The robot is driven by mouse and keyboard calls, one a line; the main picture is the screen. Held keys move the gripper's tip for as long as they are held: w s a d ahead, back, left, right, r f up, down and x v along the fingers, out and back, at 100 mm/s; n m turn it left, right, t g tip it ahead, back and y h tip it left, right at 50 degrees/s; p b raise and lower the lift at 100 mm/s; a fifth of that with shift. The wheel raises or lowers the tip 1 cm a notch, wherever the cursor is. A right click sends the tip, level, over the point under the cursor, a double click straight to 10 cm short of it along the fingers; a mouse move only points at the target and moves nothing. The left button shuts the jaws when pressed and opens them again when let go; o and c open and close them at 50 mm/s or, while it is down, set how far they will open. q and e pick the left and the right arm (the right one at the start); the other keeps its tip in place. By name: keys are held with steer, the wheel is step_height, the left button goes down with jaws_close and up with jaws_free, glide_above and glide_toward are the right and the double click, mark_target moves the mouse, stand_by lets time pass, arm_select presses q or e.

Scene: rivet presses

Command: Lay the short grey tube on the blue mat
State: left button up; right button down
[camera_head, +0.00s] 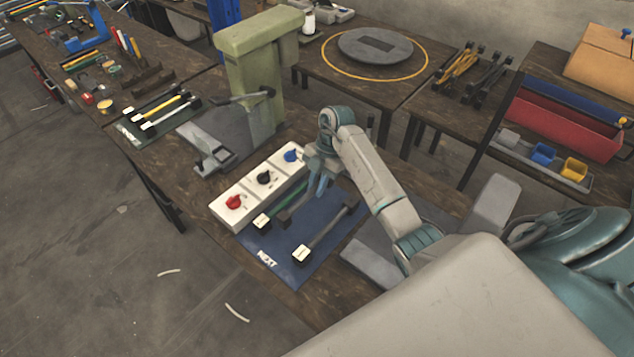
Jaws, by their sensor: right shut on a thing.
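The blue mat (316,268), marked NEXT, lies on the wooden bench in front of me. My right gripper (319,188) is over the mat's far part, pointing down. It is shut on the short grey tube (298,205), which shows between two other tubes and has a dark end toward the lower left. I cannot tell whether this tube touches the mat; the gripper hides its far part. A longer grey tube (328,228) with a white tag lies on the mat's right side. A green tube (284,204) with a white tag lies along its left side. My left gripper is out of view.
A white box with red, black and blue knobs (264,179) stands along the mat's left edge. A green press (255,80) stands behind. A dark green mat with several tubes (160,118) lies at far left. A grey disc (376,46) is on the back bench.

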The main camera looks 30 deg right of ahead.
step_height(320, 180, down, 4)
steer(key=shift+b, duration=1.1)
steer(key=shift+f+b, duration=1.1)
steer(key=shift+f, duration=0.7)
steer(key=c, duration=1.3)
jaws_free()
